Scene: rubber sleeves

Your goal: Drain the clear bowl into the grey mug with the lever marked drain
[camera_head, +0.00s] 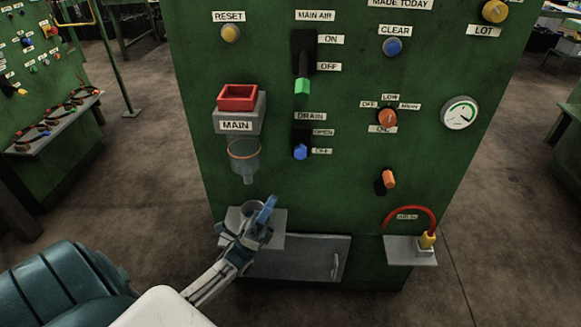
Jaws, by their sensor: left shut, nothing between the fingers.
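The clear bowl (244,158) has an orange rim and a narrow spout, and sits on the green panel below the box marked MAIN. I cannot tell what is in it. The grey mug (251,207) stands on a small grey shelf (278,220) below the bowl, partly hidden by my left gripper. My left gripper (268,205) is shut and empty, in front of the mug and shelf, below and left of the lever. My right gripper is out of view.
Above the drain lever is the main air lever (302,86) with a green knob, down below its OFF label. A red-topped box (238,97) is above the bowl. A red hose (410,211) and its shelf (405,252) stick out at the lower right.

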